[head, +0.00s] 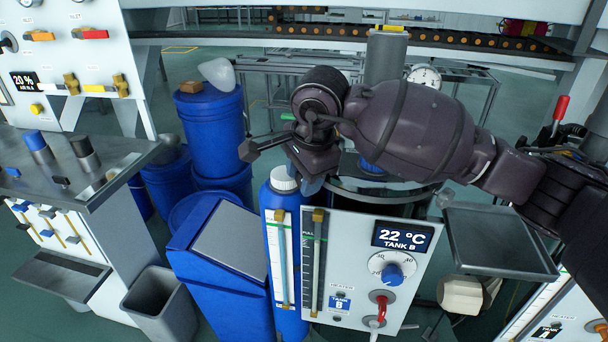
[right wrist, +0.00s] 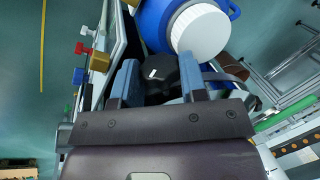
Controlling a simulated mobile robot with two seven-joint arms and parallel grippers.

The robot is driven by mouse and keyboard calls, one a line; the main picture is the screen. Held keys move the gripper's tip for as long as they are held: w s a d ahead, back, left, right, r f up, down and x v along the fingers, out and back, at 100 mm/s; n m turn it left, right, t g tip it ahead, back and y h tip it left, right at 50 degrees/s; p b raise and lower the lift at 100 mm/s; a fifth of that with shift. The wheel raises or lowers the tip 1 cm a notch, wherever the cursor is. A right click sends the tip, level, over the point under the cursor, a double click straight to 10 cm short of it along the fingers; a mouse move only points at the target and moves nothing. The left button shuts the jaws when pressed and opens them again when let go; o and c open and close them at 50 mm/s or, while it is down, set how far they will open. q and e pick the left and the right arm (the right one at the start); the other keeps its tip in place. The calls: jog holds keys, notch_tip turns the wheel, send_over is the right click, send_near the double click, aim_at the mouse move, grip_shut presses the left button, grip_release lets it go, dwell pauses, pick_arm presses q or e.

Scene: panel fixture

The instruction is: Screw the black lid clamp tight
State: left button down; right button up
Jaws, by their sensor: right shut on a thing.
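My right gripper (head: 308,184) reaches in from the right over the rim of tank B, pointing down. In the right wrist view its two blue-grey fingers (right wrist: 160,84) stand on either side of a round black knob, the black lid clamp (right wrist: 160,72), and are shut on it. In the head view the clamp is hidden behind my gripper and wrist. The tank lid (head: 385,190) shows partly beneath my right arm. How tight the clamp sits cannot be told. My left gripper is in neither view.
A blue bottle with a white cap (head: 284,180) stands close to the gripper. The panel (head: 350,250) with a 22 °C display, a dial and a red valve is in front. A grey tray (head: 500,240) is at right. Blue drums (head: 212,130) stand at left.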

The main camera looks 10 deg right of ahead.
jog(key=shift+s+r+t+p, duration=0.15)
jog(key=shift+t+p, duration=0.15)
jog(key=shift+t, duration=0.2)
jog(key=shift+d+t+y, duration=0.1)
jog(key=shift+t+y, duration=0.3)
jog(key=t, duration=0.1)
jog(key=t+y+p, duration=0.1)
jog(key=shift+s+f+t, duration=0.15)
jog(key=shift+f+t, duration=0.15)
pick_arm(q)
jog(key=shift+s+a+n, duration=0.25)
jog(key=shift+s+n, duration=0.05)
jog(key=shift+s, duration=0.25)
pick_arm(e)
jog(key=shift+t+y, duration=0.3)
jog(key=shift+y, duration=0.1)
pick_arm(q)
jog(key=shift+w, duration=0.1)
pick_arm(e)
jog(key=o, duration=0.9)
jog(key=shift+f, duration=0.1)
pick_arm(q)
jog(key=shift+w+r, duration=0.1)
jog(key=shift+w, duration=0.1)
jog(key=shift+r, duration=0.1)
